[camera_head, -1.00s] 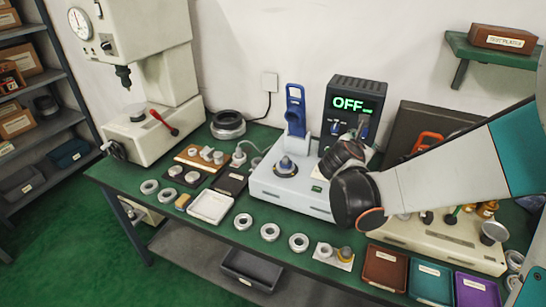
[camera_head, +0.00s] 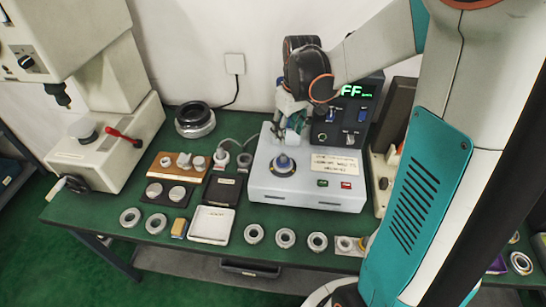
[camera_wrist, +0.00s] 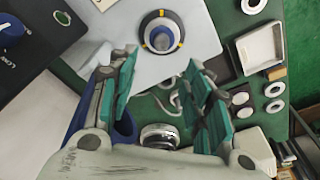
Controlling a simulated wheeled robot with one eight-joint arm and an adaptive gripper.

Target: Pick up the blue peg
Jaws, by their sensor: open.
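The blue peg (camera_head: 283,161) stands upright in a dark round seat on top of the white machine (camera_head: 318,196). In the wrist view the peg (camera_wrist: 161,38) shows from above, ringed by a dark collar with yellow marks, beyond the fingertips. My gripper (camera_head: 291,124) is above the machine, behind and higher than the peg, and apart from it. In the wrist view the teal-padded fingers (camera_wrist: 156,68) are spread with nothing between them. A tall blue upright part of the machine is mostly hidden behind my gripper, and blue also shows beside the left finger in the wrist view.
A black control box (camera_head: 345,125) with a green display stands behind the machine at the right. A large dark-topped ring (camera_head: 195,121) lies behind left. A white tray (camera_head: 211,224) and several bearing rings lie along the front edge. A press (camera_head: 105,135) stands at the left.

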